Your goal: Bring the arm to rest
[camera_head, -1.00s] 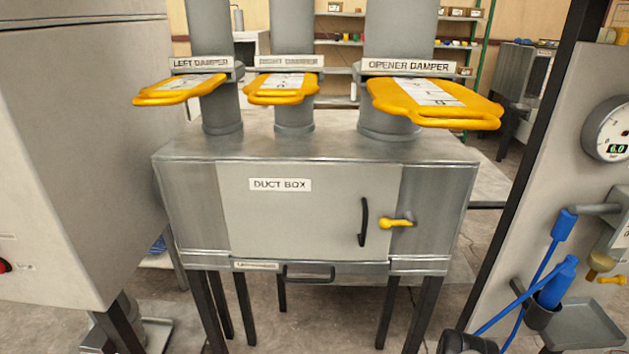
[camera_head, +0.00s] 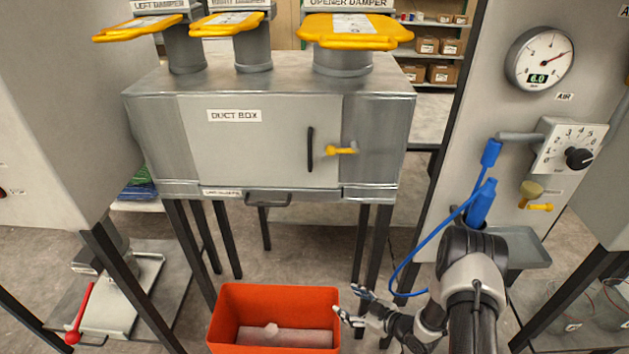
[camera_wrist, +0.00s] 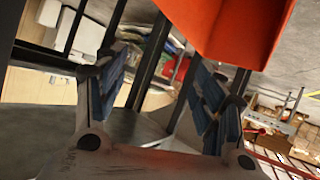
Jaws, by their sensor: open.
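My gripper (camera_head: 350,307) is in the lower middle of the head view, at the right side of an orange bin. In the wrist view its two blue-padded fingers (camera_wrist: 155,95) stand wide apart with nothing between them. My arm comes in from the lower right of the head view and points left, low in front of the duct box legs. I cannot tell whether the fingers touch the bin.
A blue hose (camera_head: 430,248) hangs beside my arm on the air panel (camera_head: 500,100).

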